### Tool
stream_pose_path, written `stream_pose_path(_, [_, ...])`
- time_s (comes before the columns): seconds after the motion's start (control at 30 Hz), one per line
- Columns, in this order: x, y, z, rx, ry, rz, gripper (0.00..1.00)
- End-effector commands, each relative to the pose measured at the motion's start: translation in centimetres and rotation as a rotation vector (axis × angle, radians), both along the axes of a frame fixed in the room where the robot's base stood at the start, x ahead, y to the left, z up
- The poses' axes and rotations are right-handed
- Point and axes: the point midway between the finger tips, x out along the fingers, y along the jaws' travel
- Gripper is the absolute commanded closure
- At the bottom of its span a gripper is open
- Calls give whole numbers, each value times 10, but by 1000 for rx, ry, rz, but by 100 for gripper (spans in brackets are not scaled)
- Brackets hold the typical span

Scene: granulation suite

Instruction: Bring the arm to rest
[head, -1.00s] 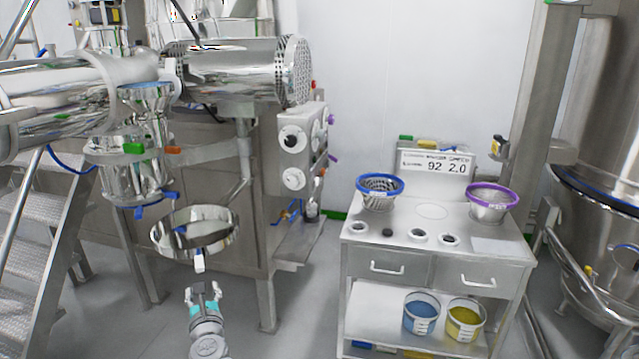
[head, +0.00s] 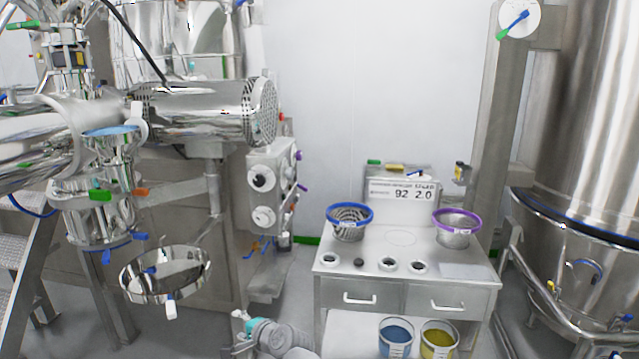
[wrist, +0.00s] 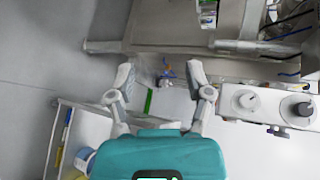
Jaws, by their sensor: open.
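My gripper (head: 240,318) is low in the head view, at the bottom edge left of the steel bench. Its teal body shows there, with my arm folded to its right and partly cut off by the frame. In the wrist view my gripper (wrist: 161,80) has its two fingers spread wide, with nothing between them. Floor and machine parts show beyond the fingers.
A steel bench (head: 400,270) carries a blue-rimmed sieve (head: 349,222) and a purple-rimmed sieve (head: 456,229). Blue (head: 396,338) and yellow (head: 438,340) tubs stand below. A shiny steel bowl (head: 165,273) hangs at the left.

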Motion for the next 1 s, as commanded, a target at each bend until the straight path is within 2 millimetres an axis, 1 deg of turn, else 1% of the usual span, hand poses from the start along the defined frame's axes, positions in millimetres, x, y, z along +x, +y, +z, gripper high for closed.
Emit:
stream_pose_path(0.03, [2,-17,-2,-78,-13,25,34])
stream_pose_path(0.17, [4,-56,-18,-284,-37,106,34])
stream_pose_path(0.27, [2,-90,-31,-438,-37,173,34])
stream_pose_path(0.47, [-8,-166,-52,-724,5,317,34])
stream_pose_path(0.5, [-11,-182,-55,-777,22,348,34])
stream_pose_path(0.57, [-17,-207,-59,-853,49,397,34])
stream_pose_path(0.6, [-22,-223,-61,-900,71,429,34])
stream_pose_path(0.67, [-30,-248,-64,-968,108,478,34])
stream_pose_path(0.7, [-36,-265,-65,-1008,137,512,34])
stream_pose_path(0.8, [-51,-302,-66,-1092,205,592,34])
stream_pose_path(0.9, [-64,-330,-66,-1147,267,657,34])
stream_pose_path(1.0, [-74,-349,-65,-1180,313,701,34])
